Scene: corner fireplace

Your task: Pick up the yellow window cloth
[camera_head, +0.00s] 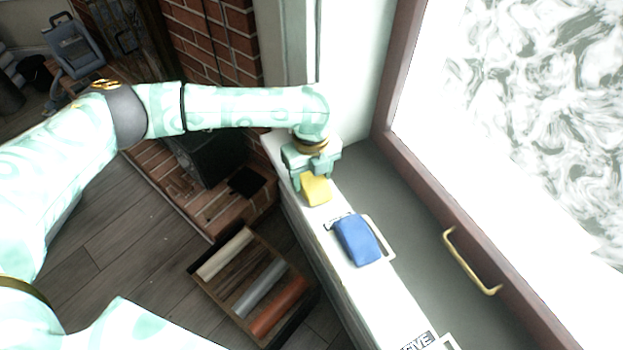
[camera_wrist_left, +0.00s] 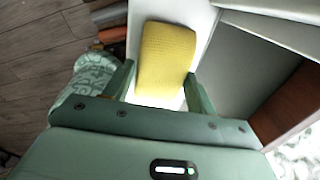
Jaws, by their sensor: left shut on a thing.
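The yellow window cloth (camera_head: 316,189) is at the far end of the white sill, below my left gripper (camera_head: 311,184). In the left wrist view the cloth (camera_wrist_left: 166,58) fills the space between the two fingers of the left gripper (camera_wrist_left: 160,85). The gripper is shut on the cloth. I cannot tell whether the cloth is touching the sill or just above it. My right gripper is not in view.
A blue cloth (camera_head: 357,240) lies on the white sill (camera_head: 377,296), nearer than the yellow one. A window frame with a brass handle (camera_head: 470,262) stands at the right. A wooden box (camera_head: 215,284) with several rolls is on the floor. Brick (camera_head: 222,44) rises behind.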

